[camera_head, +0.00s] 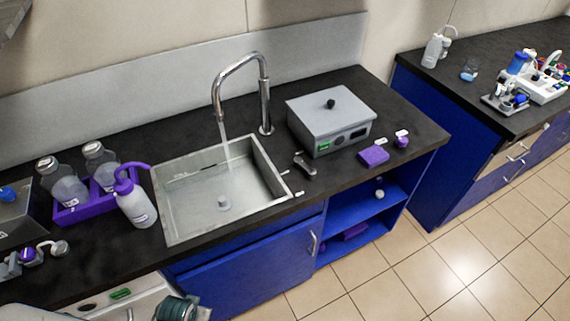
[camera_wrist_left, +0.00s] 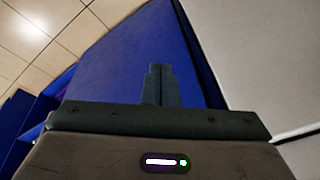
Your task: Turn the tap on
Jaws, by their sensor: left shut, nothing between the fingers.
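The chrome tap (camera_head: 262,90) stands at the back right of the sink, its tall neck arching over the basin. A pale stream of water (camera_head: 226,148) runs from its spout into the grey metal sink (camera_head: 170,205). A small dark grey handle-like piece (camera_head: 304,165) is on the counter just right of the sink; I cannot tell whether it belongs to the tap. My left gripper (camera_wrist_left: 157,85) is shut and empty in the left wrist view, in front of a blue panel (camera_wrist_left: 110,70), away from the tap. My right gripper is not in view.
A grey box-shaped device (camera_head: 330,118) stands right of the tap, with a purple sponge (camera_head: 374,155) near it. A purple-capped wash bottle (camera_head: 136,208) and a purple rack (camera_head: 72,213) with clear bottles stand left of the sink. Tiled floor (camera_head: 450,250) lies open in front.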

